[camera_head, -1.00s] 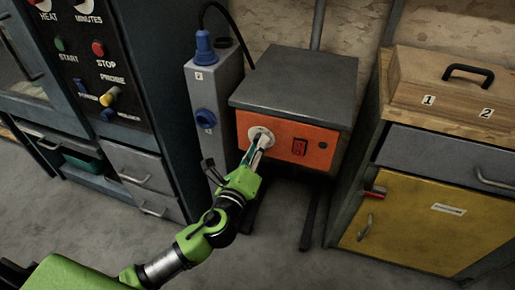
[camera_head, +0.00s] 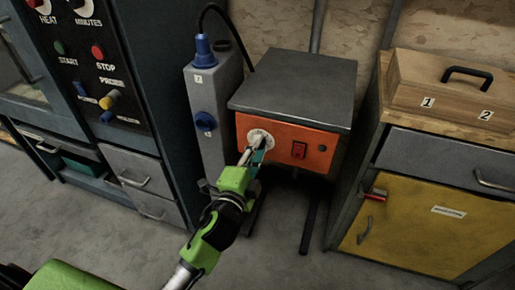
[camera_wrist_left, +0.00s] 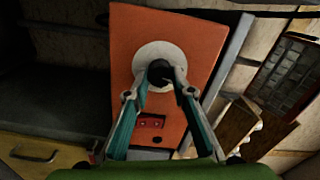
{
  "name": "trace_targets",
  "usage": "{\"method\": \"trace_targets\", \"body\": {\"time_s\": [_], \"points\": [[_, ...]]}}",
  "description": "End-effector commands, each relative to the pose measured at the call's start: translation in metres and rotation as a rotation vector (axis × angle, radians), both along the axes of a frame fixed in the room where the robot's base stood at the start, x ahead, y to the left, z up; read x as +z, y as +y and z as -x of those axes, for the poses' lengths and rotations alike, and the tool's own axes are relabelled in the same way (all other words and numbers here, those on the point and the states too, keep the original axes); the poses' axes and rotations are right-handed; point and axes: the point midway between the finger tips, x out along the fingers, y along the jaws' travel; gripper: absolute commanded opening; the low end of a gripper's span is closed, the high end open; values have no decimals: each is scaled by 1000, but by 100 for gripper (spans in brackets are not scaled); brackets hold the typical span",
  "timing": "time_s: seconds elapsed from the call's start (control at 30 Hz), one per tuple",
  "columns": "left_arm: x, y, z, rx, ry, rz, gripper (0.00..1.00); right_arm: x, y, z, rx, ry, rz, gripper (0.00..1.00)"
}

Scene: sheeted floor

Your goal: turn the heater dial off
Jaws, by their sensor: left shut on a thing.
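The heater is a grey-topped box with an orange front panel (camera_head: 318,150); the panel also shows in the left wrist view (camera_wrist_left: 190,50). On the panel a black dial (camera_wrist_left: 159,72) sits at the middle of a round white plate (camera_wrist_left: 140,60). In the head view the plate (camera_head: 256,135) is partly behind my gripper. My left gripper (camera_head: 258,146) reaches the dial from the front. In the left wrist view its two fingers (camera_wrist_left: 160,80) close on the dial from both sides. The dial's pointer cannot be made out. My right gripper is not in view.
A red switch (camera_head: 299,150) is on the panel, right of the dial. A grey box with a blue knob (camera_head: 205,121) and a plugged cable stands close on the left. A yellow-doored cabinet (camera_head: 410,215) stands on the right. The floor in front is clear.

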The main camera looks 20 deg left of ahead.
Motion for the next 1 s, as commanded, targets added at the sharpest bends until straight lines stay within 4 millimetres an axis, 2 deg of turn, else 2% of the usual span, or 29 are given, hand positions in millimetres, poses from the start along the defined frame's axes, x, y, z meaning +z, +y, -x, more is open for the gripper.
{"method": "trace_targets", "body": {"time_s": [0.4, 0.97, 1.0], "points": [[0, 1, 0, 2, 9, 186, 1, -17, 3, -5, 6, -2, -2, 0], [-1, 1, 0, 2, 11, 212, 1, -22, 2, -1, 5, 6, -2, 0], [-1, 1, 0, 2, 11, 211, 33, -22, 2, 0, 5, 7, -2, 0]]}}
